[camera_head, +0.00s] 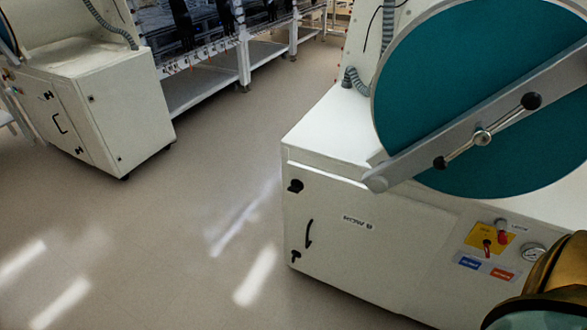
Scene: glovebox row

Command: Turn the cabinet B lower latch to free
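A white cabinet (345,262) stands at the right, under a large teal round door. Its front panel has a black upper latch (295,186), a black curved handle (309,234) and a black lower latch (295,257) near the bottom left corner. Neither gripper is in view; only a brass-coloured part of my own arm shows at the bottom right.
A second white cabinet (80,110) with black latches and a handle stands at the upper left. The teal round door (450,80) has a grey bar across it. A yellow switch plate (489,240) and a gauge (533,253) sit right of the panel. The floor between is clear.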

